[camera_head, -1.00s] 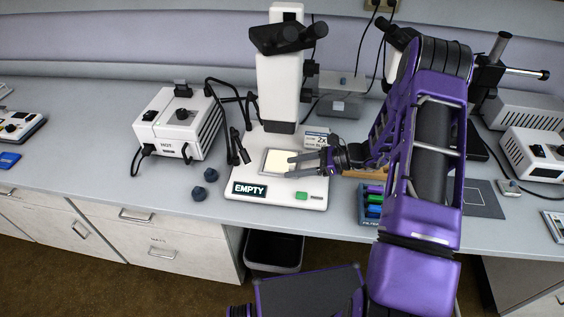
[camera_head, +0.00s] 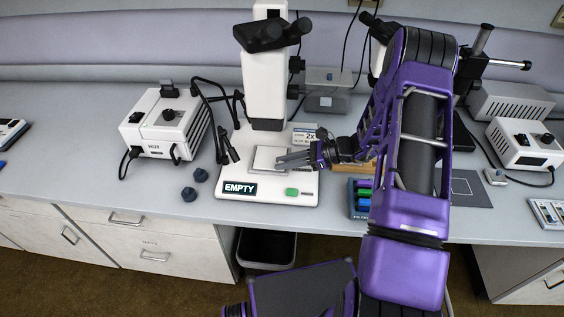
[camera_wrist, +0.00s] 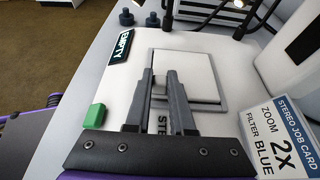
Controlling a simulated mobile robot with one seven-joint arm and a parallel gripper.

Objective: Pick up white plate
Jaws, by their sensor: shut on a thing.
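The white plate (camera_head: 266,156) is a flat square on the base of the white microscope (camera_head: 262,85). In the wrist view the plate (camera_wrist: 186,66) lies in a grey frame, level with the base. My gripper (camera_head: 282,160) reaches in from the right, low over the base. In the wrist view its two dark fingers (camera_wrist: 160,86) are close together at the plate's near edge, shut on it. The fingers hide part of this edge, and I cannot see any gap under the plate.
The microscope base carries an EMPTY sign (camera_head: 240,189) and a green button (camera_head: 291,192). A job card (camera_wrist: 279,142) stands beside it. A white lamp box (camera_head: 165,125) with flexible arms and two dark knobs (camera_head: 188,194) are at left. A rack of coloured blocks (camera_head: 359,205) is at right.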

